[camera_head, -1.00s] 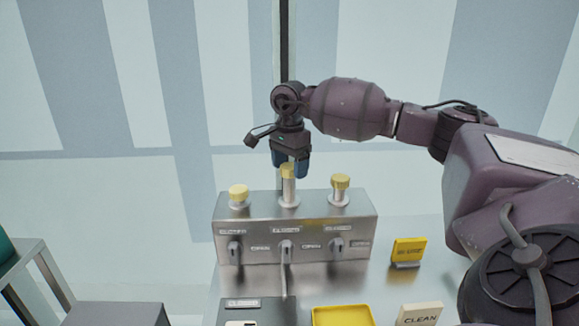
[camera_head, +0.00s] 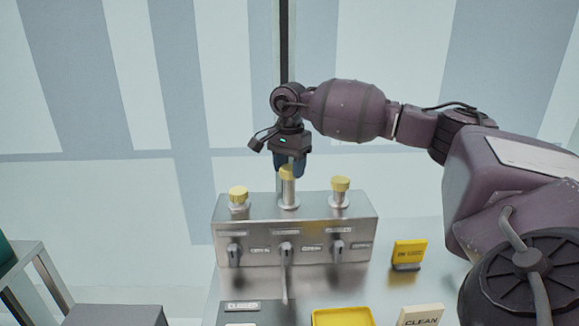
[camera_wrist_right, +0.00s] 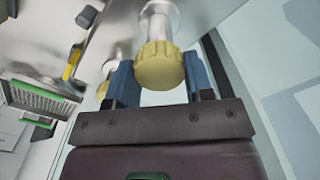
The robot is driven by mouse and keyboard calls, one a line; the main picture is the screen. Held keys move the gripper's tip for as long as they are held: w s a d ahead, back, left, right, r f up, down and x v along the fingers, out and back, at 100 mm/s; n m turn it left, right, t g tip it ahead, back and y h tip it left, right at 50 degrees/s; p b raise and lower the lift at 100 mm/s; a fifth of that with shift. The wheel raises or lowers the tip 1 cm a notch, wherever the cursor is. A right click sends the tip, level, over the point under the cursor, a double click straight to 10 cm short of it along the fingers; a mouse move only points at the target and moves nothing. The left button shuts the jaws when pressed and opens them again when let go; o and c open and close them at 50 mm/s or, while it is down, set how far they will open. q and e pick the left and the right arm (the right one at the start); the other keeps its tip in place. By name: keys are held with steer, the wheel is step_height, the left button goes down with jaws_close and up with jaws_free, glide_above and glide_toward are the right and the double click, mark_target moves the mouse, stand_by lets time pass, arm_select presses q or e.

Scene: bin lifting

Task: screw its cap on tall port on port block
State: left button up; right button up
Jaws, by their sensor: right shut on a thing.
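The metal port block (camera_head: 295,228) stands on the table with its ports in a row on top. The tall port (camera_head: 289,192) is the middle one, a silver post with a yellow ribbed cap (camera_head: 287,172) on its top. My right gripper (camera_head: 289,171) points down from above and is shut on this cap. In the right wrist view the cap (camera_wrist_right: 158,66) sits between the two blue fingers, over the silver post (camera_wrist_right: 163,20). The fingers partly hide the cap in the head view. My left gripper is not in view.
Shorter ports with yellow caps stand at left (camera_head: 238,194) and right (camera_head: 340,185). Valve levers line the block's front, the middle one (camera_head: 285,262) longer. A yellow sign (camera_head: 408,253), a yellow tray (camera_head: 343,316) and a CLEAN sign (camera_head: 420,314) are in front and to the right.

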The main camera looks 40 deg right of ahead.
steer(key=m+p, duration=0.1)
steer(key=m, duration=0.9)
steer(key=shift+m+p, duration=0.3)
steer(key=shift+m, duration=0.9)
steer(key=o, duration=0.7)
steer(key=shift+o, duration=0.4)
